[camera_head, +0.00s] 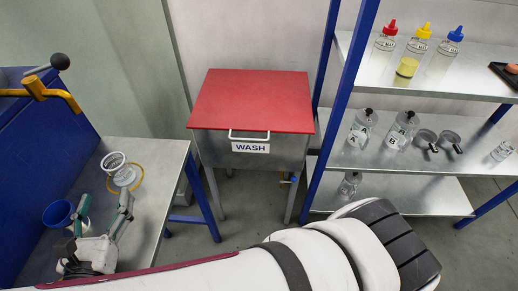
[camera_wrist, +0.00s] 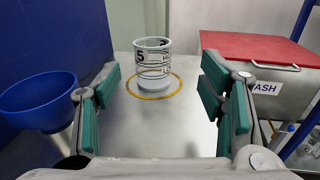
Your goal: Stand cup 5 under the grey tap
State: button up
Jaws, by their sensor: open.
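Cup 5 (camera_wrist: 150,62), clear with white bands and a dark "5", stands upright on the metal table inside a yellow ring (camera_wrist: 176,87). It also shows in the head view (camera_head: 123,176). My gripper (camera_wrist: 160,104) is open and empty; its green-padded fingers point towards the cup, which is beyond their tips. In the head view my gripper (camera_head: 104,204) is on the near side of the cup. I cannot tell whether this is the grey tap.
A blue bowl (camera_wrist: 38,98) stands left of my gripper. The blue unit (camera_head: 25,150) walls the table's left side. A red-lidded WASH box (camera_head: 252,100) stands right, with a blue-handled tap (camera_head: 293,181) below. Shelves (camera_head: 350,150) hold bottles. The table (camera_head: 158,158) is bare right of the cup.

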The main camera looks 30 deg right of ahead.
jog(key=s+d+r+m+g+h, duration=0.1)
jog(key=d+r+m+g, duration=0.35)
jog(key=d, duration=0.45)
jog(key=d+r+m+g+h, duration=0.2)
jog(key=d+r+m+g, duration=0.2)
jog(key=d+m, duration=0.3)
jog(key=s+d+r+m+g+h, duration=0.1)
jog(key=d+r+m+g, duration=0.35)
jog(key=d, duration=0.55)
jog(key=s+d+r+m+g+y, duration=0.2)
jog(key=s+d+m+g+y, duration=0.2)
jog(key=s+d+m, duration=0.35)
jog(key=s+a+r+m+t+y, duration=0.1)
jog(key=s+r+m+t+y, duration=0.1)
jog(key=s+m+y, duration=0.4)
jog(key=shift+s+r+m+y, duration=0.4)
jog(key=shift+s+m, duration=0.55)
jog(key=shift+s, duration=1.4)
jog(key=shift+a, duration=0.1)
